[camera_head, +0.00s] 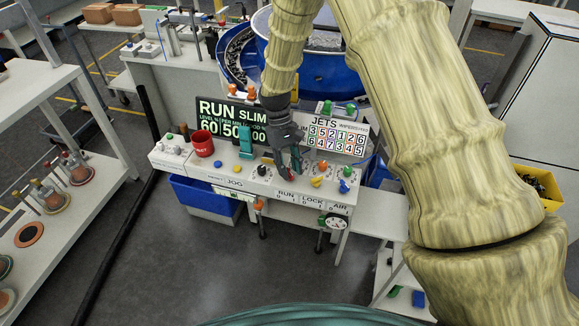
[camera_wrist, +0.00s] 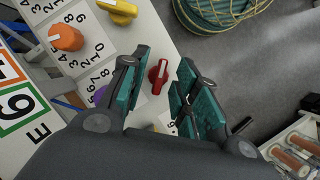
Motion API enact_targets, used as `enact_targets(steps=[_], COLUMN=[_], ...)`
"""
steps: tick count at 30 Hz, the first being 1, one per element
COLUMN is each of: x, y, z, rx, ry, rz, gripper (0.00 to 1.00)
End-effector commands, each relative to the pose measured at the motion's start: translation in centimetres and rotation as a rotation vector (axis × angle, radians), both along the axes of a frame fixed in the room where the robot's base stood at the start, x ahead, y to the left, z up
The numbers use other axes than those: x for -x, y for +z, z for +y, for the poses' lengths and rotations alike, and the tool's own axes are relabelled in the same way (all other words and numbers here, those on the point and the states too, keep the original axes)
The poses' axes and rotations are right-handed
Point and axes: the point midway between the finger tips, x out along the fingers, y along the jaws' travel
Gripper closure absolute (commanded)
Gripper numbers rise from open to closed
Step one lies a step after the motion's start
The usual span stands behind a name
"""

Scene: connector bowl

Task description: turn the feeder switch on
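A red switch knob (camera_wrist: 158,76) sits on the white panel near its front edge in the wrist view. No readable label marks it as the feeder switch. My gripper (camera_wrist: 161,88) is open, with teal finger pads on either side of the red knob; I cannot tell whether they touch it. In the head view my gripper (camera_head: 289,170) points down over the right half of the white control panel (camera_head: 225,172) and hides part of it. The red knob cannot be made out there.
An orange knob (camera_wrist: 66,37), a yellow knob (camera_wrist: 118,10) and a partly hidden purple knob (camera_wrist: 99,95) are close by. The JETS board (camera_head: 333,132) and RUN SLIM board (camera_head: 231,124) stand behind.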

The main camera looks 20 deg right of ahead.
Motion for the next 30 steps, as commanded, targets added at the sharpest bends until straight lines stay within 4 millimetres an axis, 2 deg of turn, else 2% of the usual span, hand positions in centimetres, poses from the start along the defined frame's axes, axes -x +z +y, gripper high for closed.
enact_targets(steps=[4,8,21,30], x=[-0.2,-0.8,-3.7,-4.5], y=[0.5,1.8,8.9,11.0], z=[0.0,0.1,0.6,0.8], rx=[0.0,0.0,0.0,-0.001], ry=[0.0,0.0,0.0,0.0], rz=[-0.001,-0.001,-0.002,0.0], gripper=[0.7,0.7,0.7,0.7])
